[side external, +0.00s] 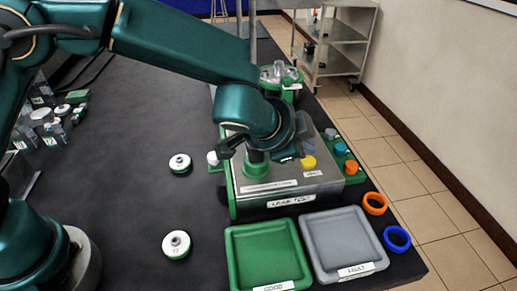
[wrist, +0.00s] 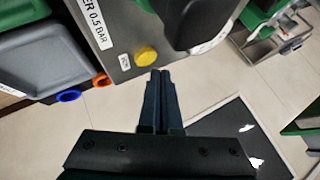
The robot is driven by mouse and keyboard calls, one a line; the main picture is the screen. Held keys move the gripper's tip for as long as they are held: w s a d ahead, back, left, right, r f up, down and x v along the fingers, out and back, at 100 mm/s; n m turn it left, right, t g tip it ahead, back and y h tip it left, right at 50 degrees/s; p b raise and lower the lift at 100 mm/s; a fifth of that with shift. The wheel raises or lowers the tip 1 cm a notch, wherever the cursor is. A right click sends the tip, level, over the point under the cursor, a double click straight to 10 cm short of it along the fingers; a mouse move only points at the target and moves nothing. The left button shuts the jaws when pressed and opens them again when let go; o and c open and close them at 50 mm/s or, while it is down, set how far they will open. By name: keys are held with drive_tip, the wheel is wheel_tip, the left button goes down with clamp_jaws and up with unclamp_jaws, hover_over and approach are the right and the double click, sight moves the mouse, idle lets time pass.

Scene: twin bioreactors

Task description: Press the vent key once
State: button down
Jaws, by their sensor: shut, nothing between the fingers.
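The yellow round key (side external: 308,162) sits on the top of the grey bioreactor unit (side external: 318,187), with a small white label (side external: 312,174) beside it that is too small to read surely. In the wrist view the yellow key (wrist: 146,56) lies just beyond and slightly left of my fingertips. My gripper (wrist: 160,72) is shut and empty, its two fingers together. It appears apart from the key, though its height over the panel is hard to judge. In the side view my wrist hides part of the unit and most of the fingers.
A green tray (side external: 234,262) and a grey tray (side external: 311,261) stand in front of the unit. Orange (side external: 374,203) and blue (side external: 397,238) rings lie at right. Two white-topped round pieces (side external: 180,163) (side external: 176,244) lie on the dark bench at left. Coloured knobs (side external: 351,167) line the unit's right side.

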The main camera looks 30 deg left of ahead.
sight(303, 162)
drive_tip(key=shift+f, duration=0.15)
idle(0.7)
drive_tip(key=shift+f, duration=0.3)
drive_tip(key=shift+f, duration=0.45)
idle(0.6)
drive_tip(key=shift+r, duration=0.9)
drive_tip(key=shift+r, duration=2.5)
